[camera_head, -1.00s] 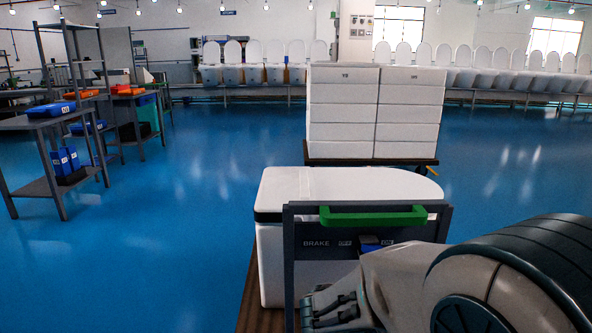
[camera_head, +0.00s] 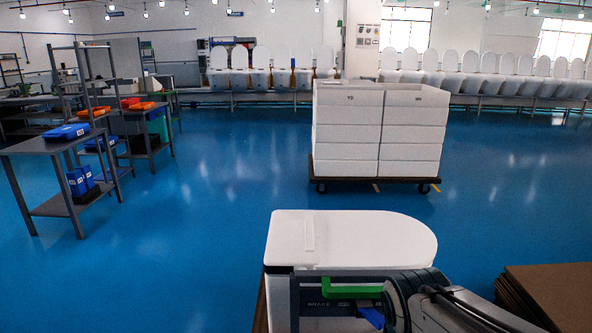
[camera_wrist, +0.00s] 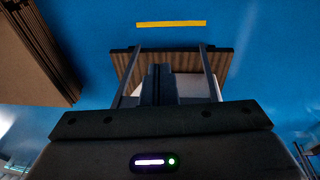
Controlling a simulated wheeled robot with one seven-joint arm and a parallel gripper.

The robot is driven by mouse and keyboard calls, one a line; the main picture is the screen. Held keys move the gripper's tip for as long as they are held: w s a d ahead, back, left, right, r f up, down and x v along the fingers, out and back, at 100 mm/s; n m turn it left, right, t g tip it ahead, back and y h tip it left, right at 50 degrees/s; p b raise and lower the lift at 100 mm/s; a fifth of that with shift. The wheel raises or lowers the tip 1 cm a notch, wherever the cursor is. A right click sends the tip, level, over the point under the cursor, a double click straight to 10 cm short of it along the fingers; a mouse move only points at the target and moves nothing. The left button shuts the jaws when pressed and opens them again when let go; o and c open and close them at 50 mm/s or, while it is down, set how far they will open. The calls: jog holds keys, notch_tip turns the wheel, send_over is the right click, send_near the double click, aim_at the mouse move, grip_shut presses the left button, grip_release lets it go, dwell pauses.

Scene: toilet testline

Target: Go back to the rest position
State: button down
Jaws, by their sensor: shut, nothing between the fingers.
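My arm is at the bottom right of the head view, in front of the trolley with the green handle (camera_head: 345,291). My gripper (camera_wrist: 158,85) shows in the wrist view as a dark, narrow shape with its fingers together and nothing held; its fingertips are not clear in the head view. The trolley carries a white toilet-shaped unit (camera_head: 350,238). Its "BRAKE" panel is partly covered by my arm and cables, and a blue part (camera_head: 371,315) shows below the handle.
A stack of brown cardboard (camera_head: 552,290) is at the right. A trolley of white boxes (camera_head: 380,130) stands behind. Grey shelves with blue bins (camera_head: 68,132) are at the left. Blue floor (camera_head: 220,200) is clear between. A yellow floor strip (camera_wrist: 170,23) shows in the wrist view.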

jog(key=shift+t+y, duration=0.5)
jog(key=shift+y, duration=0.1)
jog(key=r, duration=0.2)
jog(key=a+r+p, duration=0.1)
jog(key=shift+w+a+r, duration=0.2)
jog(key=shift+r, duration=0.2)
